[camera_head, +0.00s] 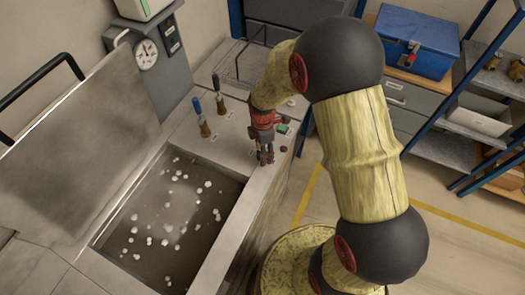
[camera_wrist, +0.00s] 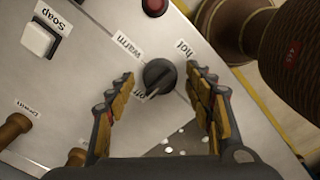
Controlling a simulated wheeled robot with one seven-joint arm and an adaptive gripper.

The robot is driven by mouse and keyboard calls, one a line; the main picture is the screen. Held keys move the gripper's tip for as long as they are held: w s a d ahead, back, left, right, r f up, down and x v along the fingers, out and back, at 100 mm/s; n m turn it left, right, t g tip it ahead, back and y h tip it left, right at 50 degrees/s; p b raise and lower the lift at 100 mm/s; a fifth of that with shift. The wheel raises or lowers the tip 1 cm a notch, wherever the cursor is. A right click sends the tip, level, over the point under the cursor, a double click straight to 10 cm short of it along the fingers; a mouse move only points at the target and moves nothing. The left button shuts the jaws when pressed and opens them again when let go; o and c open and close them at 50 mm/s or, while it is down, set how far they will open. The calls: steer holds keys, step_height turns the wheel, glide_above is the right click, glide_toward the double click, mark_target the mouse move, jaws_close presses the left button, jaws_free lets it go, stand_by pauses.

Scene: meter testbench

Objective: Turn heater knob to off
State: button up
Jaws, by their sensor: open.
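The heater knob (camera_wrist: 160,75) is a round black dial with a raised ridge, on the metal panel in the wrist view. Labels "hot" (camera_wrist: 184,50), "warm" (camera_wrist: 127,45) and a partly covered "off" (camera_wrist: 138,91) surround it. The ridge slants, its lower end close to the "off" label; I cannot tell for sure which end is the pointer. My gripper (camera_wrist: 158,80) is open, with one finger on each side of the knob and visible gaps to it. In the head view my gripper (camera_head: 265,156) points down at the panel beside the basin and hides the knob.
A red button (camera_wrist: 155,6) and a white soap switch (camera_wrist: 39,39) are on the same panel. Tap handles (camera_head: 201,120) stand to the left. The open basin (camera_head: 170,225) holds water with white bits. A pressure gauge (camera_head: 146,54) is behind; blue shelving (camera_head: 455,100) is at right.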

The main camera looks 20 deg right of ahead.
step_height(320, 180, up, 12)
stand_by(0.6)
stand_by(0.5)
steer(key=s+r+m+t+b, duration=0.3)
steer(key=s+r+m+t, duration=0.2)
steer(key=s+r+m, duration=1.2)
steer(key=s+m, duration=0.1)
steer(key=s, duration=0.1)
steer(key=shift+s+r+t, duration=0.25)
steer(key=shift+s+t, duration=0.05)
steer(key=shift+s, duration=0.05)
